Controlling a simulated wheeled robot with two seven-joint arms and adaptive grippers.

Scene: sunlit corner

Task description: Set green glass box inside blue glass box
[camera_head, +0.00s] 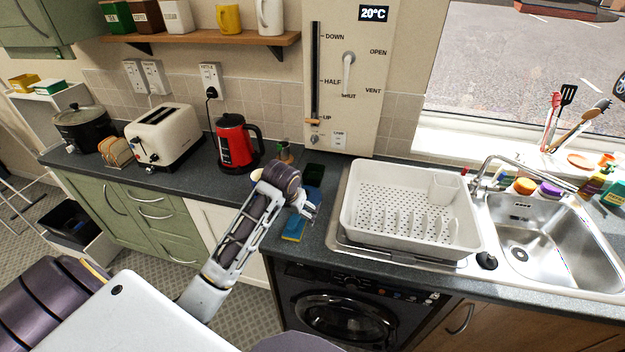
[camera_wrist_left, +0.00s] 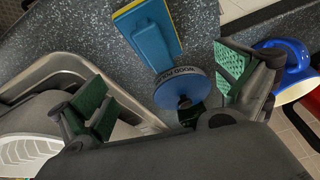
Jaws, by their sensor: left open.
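My left gripper (camera_head: 308,209) is open over the counter, left of the dish rack; its green-padded fingers stand apart in the left wrist view (camera_wrist_left: 165,92). A dark, greenish box-like thing (camera_head: 314,171) lies on the counter behind the gripper; I cannot tell for sure that it is the green glass box. A blue thing (camera_head: 314,194) shows partly behind the gripper, and I cannot tell whether it is the blue glass box. In the wrist view a round blue disc with lettering (camera_wrist_left: 182,88) lies between the fingers, apparently not gripped. My right gripper is not in view.
A blue and yellow sponge-like block (camera_head: 293,228) lies near the counter's front edge. A white dish rack (camera_head: 360,230) stands to the right, the red kettle (camera_head: 236,145) to the left.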

